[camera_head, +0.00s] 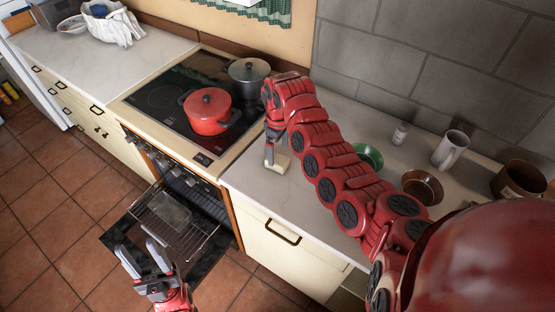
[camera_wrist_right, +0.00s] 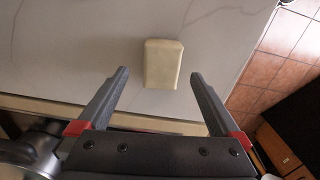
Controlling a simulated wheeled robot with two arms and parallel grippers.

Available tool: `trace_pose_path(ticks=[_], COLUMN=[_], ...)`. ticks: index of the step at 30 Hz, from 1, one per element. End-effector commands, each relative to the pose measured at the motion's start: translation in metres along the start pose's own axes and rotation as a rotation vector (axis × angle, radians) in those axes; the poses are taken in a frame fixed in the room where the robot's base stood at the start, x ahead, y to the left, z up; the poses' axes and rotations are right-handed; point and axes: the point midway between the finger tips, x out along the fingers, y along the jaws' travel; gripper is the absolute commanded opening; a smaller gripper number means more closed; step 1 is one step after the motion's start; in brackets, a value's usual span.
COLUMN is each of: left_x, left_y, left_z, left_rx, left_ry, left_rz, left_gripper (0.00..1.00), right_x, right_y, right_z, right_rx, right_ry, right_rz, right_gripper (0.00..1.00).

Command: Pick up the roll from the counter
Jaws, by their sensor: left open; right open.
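The roll is a small cream, block-like piece (camera_wrist_right: 163,64) on the pale counter (camera_wrist_right: 80,50) in the right wrist view. It also shows in the head view (camera_head: 282,164), partly hidden behind my right gripper (camera_head: 271,160). In the wrist view my right gripper (camera_wrist_right: 160,100) is open, with its two fingers apart on either side of the roll's near end and nothing between the tips touching it. My left gripper (camera_head: 139,253) is open and empty, low in front of the open oven.
A red pot (camera_head: 207,112) and a dark pot (camera_head: 248,76) stand on the black cooktop. A green bowl (camera_head: 369,155), a brown bowl (camera_head: 423,186), a white mug (camera_head: 450,149) and a small jar (camera_head: 401,133) stand right on the counter. The oven rack (camera_head: 178,222) sticks out.

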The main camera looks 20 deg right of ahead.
Motion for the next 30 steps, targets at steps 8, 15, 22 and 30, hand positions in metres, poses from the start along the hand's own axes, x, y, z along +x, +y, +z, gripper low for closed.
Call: trace_pose_path(ticks=[8, 15, 22, 30], left_x=[0.027, 0.029, 0.029, 0.029], left_y=[-0.001, -0.001, -0.001, -0.001], left_z=[-0.005, -0.005, -0.005, -0.005], left_rx=[0.0, 0.0, 0.0, 0.0], left_ry=[0.0, 0.0, 0.0, 0.0], left_rz=[0.0, 0.0, 0.0, 0.0], left_gripper=[0.5, 0.5, 0.5, 0.5], right_x=[0.034, 0.049, 0.048, 0.048], right_y=[-0.004, -0.003, -0.003, -0.003], right_z=[-0.001, -0.001, -0.001, -0.001], right_rx=[-0.005, -0.001, -0.001, 0.0], right_ry=[-0.006, -0.001, -0.001, -0.001], right_rz=[-0.004, -0.002, -0.002, -0.001], right_gripper=[1.0, 1.0, 0.86, 0.37])
